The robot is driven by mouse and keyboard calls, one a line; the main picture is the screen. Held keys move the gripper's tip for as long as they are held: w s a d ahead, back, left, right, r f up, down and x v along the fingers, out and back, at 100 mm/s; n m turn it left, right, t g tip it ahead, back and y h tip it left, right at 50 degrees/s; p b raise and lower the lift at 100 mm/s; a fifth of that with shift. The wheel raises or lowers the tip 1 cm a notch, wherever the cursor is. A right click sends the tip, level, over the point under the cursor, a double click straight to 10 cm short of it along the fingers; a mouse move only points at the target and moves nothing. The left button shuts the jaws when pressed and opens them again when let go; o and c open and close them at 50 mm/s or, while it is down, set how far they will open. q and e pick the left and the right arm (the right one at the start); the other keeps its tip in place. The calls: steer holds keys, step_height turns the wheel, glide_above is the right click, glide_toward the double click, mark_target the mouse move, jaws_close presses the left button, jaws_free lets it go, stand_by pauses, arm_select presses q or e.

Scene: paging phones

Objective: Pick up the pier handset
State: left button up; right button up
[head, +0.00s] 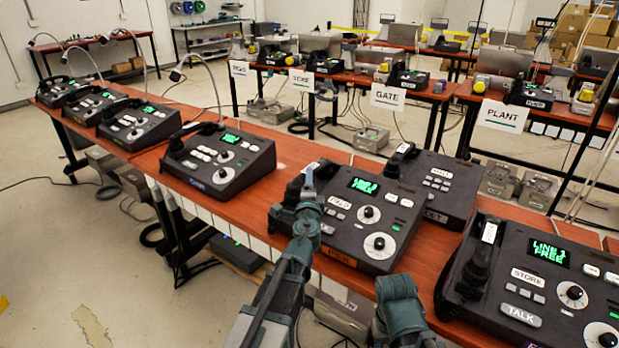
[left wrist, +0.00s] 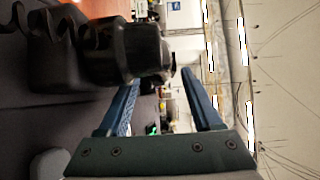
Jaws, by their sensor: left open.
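The middle front console (head: 347,222) is dark, with a green "LINE FREE" screen, knobs and an orange front label that I cannot read clearly, so I cannot confirm it is the pier one. Its black handset (head: 294,190) rests in the cradle on its left side, partly hidden by my left gripper (head: 310,172). In the left wrist view, the rounded end of a black handset (left wrist: 140,50) with a coiled cord lies near the fingertips. My left gripper (left wrist: 165,85) is open there, its blue fingers apart. I cannot tell whether they touch the handset.
Another console (head: 222,158) stands to the left, one (head: 540,280) at the right and one (head: 435,180) behind. Each has a handset close to its controls. Bare red tabletop (head: 255,215) shows between the left and middle consoles. Back tables hold more phones and signs.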

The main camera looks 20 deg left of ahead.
arm_select(q)
steer(key=shift+w+a+r, duration=0.1)
steer(key=shift+w+r, duration=0.05)
steer(key=shift+w, duration=0.25)
steer(key=x, duration=0.4)
steer(key=shift+w+r+p, duration=0.15)
steer(key=shift+w+p, duration=0.05)
steer(key=shift+p, duration=0.1)
steer(key=shift+s, duration=0.1)
jaws_close()
